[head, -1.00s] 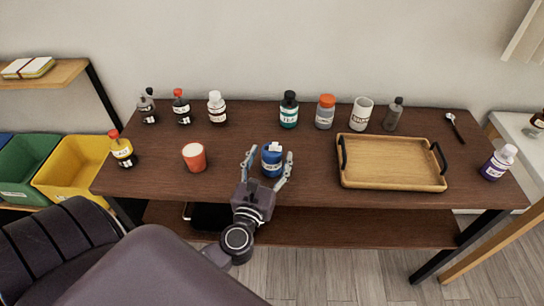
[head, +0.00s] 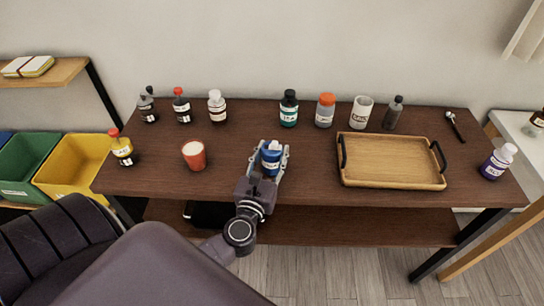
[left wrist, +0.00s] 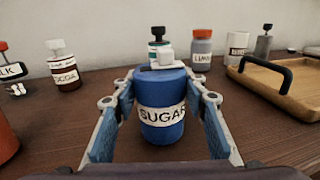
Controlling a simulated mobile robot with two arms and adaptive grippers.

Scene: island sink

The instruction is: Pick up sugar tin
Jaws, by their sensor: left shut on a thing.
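The sugar tin (head: 271,159) is a blue cylinder with a white label and a pale handle on its lid. It stands upright near the front middle of the dark wooden table. In the left wrist view the tin (left wrist: 162,92) shows its label reading SUGAR, facing the camera. My left gripper (head: 272,152) is shut on the tin, with one finger along each side of it; in the left wrist view the gripper's fingers (left wrist: 160,100) flank it. I cannot tell any lift off the table. My right gripper is not in view.
A wooden tray (head: 392,184) with black handles lies to the right. A red cup (head: 194,157) stands to the left. Table between cup and tin is clear.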

